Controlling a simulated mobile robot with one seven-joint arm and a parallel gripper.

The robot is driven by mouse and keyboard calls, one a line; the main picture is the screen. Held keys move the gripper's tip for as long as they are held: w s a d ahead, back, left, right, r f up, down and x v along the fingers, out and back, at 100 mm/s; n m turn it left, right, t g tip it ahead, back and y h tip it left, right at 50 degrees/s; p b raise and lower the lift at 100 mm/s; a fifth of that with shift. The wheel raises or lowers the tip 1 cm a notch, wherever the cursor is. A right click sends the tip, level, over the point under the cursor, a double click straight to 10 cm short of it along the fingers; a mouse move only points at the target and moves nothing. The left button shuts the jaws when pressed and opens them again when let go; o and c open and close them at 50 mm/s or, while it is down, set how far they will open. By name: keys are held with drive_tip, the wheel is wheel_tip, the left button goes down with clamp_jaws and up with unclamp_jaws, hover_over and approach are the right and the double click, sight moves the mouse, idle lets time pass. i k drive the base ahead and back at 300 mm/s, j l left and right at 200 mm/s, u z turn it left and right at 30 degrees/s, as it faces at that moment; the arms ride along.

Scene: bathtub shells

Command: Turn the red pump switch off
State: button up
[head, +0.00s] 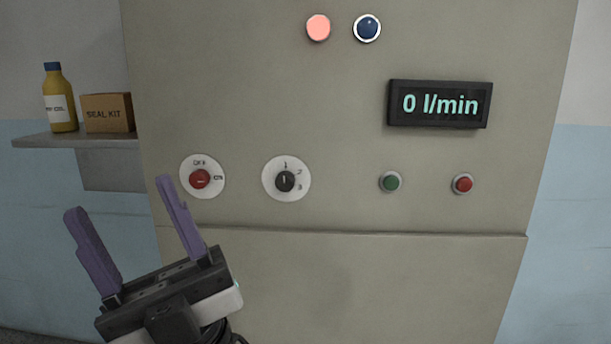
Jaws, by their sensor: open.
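The red pump switch (200,179) is a round red knob on a white disc on the grey panel. OFF is printed above it and ON to its right. Its small light mark looks horizontal, toward ON, though it is tiny. My gripper (118,197) is at the lower left, with two purple fingers spread wide and nothing between them. Its right fingertip is just left of and below the switch disc in the picture. I cannot tell the gap in depth to the panel.
A black selector (285,181) marked 1, 2, 3 sits right of the switch. Green (391,182) and red (463,184) buttons are farther right. The display (440,104) reads 0 l/min. A pink lamp (318,28) and blue lamp (367,28) sit above. A shelf (75,142) holds a bottle and box.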

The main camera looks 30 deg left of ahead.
sight(200, 178)
drive_tip(key=u, duration=1.4)
drive_tip(key=k+l+z, duration=0.35)
drive_tip(key=k+l, duration=0.2)
